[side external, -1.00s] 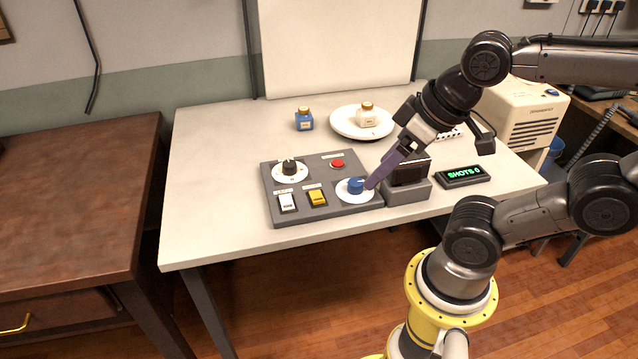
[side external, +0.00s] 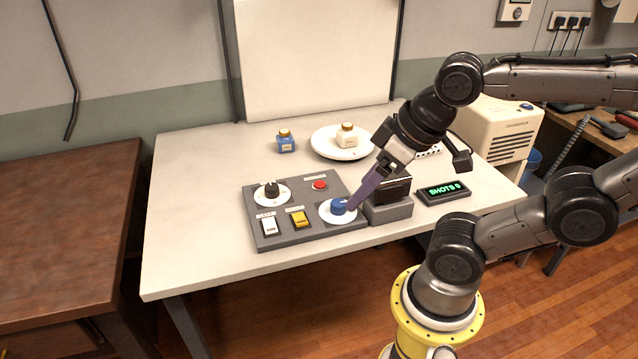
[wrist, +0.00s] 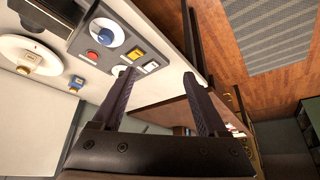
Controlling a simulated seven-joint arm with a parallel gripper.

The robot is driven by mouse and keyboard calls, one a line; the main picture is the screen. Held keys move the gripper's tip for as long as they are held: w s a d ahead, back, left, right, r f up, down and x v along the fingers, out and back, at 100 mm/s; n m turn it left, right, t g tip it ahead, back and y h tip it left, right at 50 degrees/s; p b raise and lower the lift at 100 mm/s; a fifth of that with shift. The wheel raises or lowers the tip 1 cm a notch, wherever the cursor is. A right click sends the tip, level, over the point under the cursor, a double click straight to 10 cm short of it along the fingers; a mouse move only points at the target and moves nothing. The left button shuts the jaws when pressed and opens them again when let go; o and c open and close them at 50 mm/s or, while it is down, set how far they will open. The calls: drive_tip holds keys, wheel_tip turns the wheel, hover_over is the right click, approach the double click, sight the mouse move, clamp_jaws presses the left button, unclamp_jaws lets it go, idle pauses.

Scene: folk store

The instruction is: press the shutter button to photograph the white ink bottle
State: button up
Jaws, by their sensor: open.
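The white ink bottle (side external: 347,136) stands upright on a round white plate (side external: 322,149) at the back of the table. It also shows small in the wrist view (wrist: 25,69). The red button (side external: 319,185), the likely shutter, is on the upper right of the grey control panel (side external: 290,239); it shows in the wrist view (wrist: 92,56) too. My gripper (side external: 353,205) points down beside the blue knob (side external: 339,206), right of and nearer than the red button. Whether it touches the knob is unclear. In the wrist view its jaws (wrist: 162,73) are apart and empty.
The panel also has a black knob (side external: 271,189), a white switch (side external: 268,227) and a yellow switch (side external: 298,219). A blue ink bottle (side external: 286,141) stands left of the plate. A dark block (side external: 390,211) and a "SHOTS 0" display (side external: 443,193) are on the right.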

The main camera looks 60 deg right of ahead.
clamp_jaws()
idle(1.6)
